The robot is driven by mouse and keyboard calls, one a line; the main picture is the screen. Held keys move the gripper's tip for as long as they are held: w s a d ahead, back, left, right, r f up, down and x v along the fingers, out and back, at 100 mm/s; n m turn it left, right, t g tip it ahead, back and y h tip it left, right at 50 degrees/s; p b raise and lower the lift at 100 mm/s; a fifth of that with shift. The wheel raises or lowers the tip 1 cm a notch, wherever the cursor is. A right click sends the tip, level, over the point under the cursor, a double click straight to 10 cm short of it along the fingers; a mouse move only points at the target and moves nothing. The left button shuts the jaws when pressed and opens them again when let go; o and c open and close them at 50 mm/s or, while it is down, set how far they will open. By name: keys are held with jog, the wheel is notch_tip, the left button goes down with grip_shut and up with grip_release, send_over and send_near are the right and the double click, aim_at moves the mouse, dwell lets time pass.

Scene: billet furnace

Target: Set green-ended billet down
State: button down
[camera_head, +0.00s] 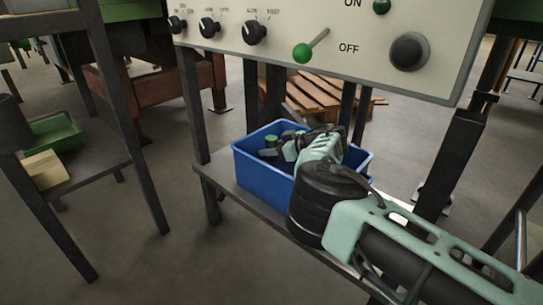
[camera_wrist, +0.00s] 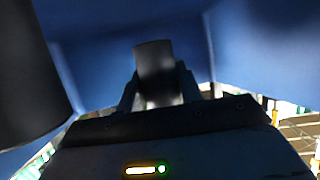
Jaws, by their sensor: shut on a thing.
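A blue bin (camera_head: 262,180) stands on a dark shelf under the control panel, and my gripper (camera_head: 272,153) reaches down inside it. In the wrist view my gripper (camera_wrist: 158,92) is shut on a dark cylindrical billet (camera_wrist: 155,58), with the blue bin walls (camera_wrist: 120,30) around it. The billet's coloured end does not show in that view. A green round end (camera_head: 271,139) shows in the bin by my gripper in the head view. I cannot tell whether it belongs to the held billet. A second dark cylinder (camera_wrist: 30,75) is close at the left of the wrist view.
A panel (camera_head: 330,45) with knobs and a green-tipped lever hangs above the bin. The shelf (camera_head: 245,208) is narrow, with dark legs around it. A rack at left bears a green tray (camera_head: 55,143) and a pale block (camera_head: 45,168). A wooden pallet (camera_head: 320,92) lies behind.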

jog(key=shift+f, duration=0.3)
jog(key=shift+f+p, duration=0.5)
jog(key=shift+f, duration=0.05)
jog(key=c, duration=0.9)
grip_release()
jog(key=shift+f, duration=0.2)
jog(key=shift+r+b, duration=0.1)
jog(key=shift+b, duration=0.25)
